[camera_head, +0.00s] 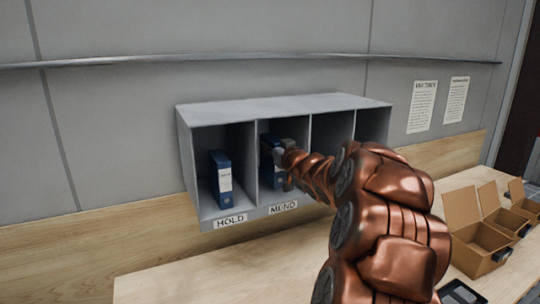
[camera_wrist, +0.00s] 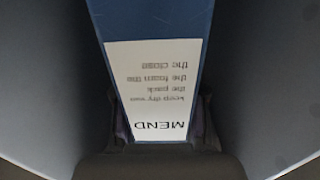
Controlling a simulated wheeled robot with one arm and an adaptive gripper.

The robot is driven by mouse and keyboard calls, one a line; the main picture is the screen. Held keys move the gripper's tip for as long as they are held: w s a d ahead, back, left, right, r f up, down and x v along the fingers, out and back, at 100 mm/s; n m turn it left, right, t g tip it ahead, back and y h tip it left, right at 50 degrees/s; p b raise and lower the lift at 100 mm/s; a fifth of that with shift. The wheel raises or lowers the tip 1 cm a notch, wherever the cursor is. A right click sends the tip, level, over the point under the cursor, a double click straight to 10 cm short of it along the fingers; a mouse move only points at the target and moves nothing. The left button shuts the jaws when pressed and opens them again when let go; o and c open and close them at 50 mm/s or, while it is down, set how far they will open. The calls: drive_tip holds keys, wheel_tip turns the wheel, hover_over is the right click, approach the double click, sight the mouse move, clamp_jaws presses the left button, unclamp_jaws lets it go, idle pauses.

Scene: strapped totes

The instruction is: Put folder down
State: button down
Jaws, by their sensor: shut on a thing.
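A blue folder (camera_head: 266,160) is inside the second compartment from the left of the grey shelf unit (camera_head: 280,108), above the label MEND (camera_head: 283,207). My gripper (camera_head: 283,163) reaches into that compartment and is shut on the folder. In the wrist view the blue folder (camera_wrist: 155,20) stands between the two fingers of my gripper (camera_wrist: 160,128). Its white spine label, upside down there, reads MEND. Grey compartment walls show on both sides, apart from the folder. My arm hides part of the folder, and I cannot tell whether its base touches the compartment floor.
Another blue folder (camera_head: 221,180) stands in the left compartment, above the label HOLD (camera_head: 230,221). The compartments to the right are partly hidden by my arm. Open cardboard boxes (camera_head: 480,245) stand on the wooden table (camera_head: 190,285) at the right. A metal rail runs along the wall above.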

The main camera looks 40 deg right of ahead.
wheel_tip(320, 180, down, 3)
drive_tip(key=shift+d+r, duration=0.1)
drive_tip(key=shift+r, duration=0.05)
drive_tip(key=shift+w, duration=0.15)
drive_tip(key=shift+f, duration=0.2)
drive_tip(key=c, duration=0.7)
unclamp_jaws()
drive_tip(key=shift+o, duration=0.2)
drive_tip(key=shift+r, duration=0.15)
drive_tip(key=v, duration=1.2)
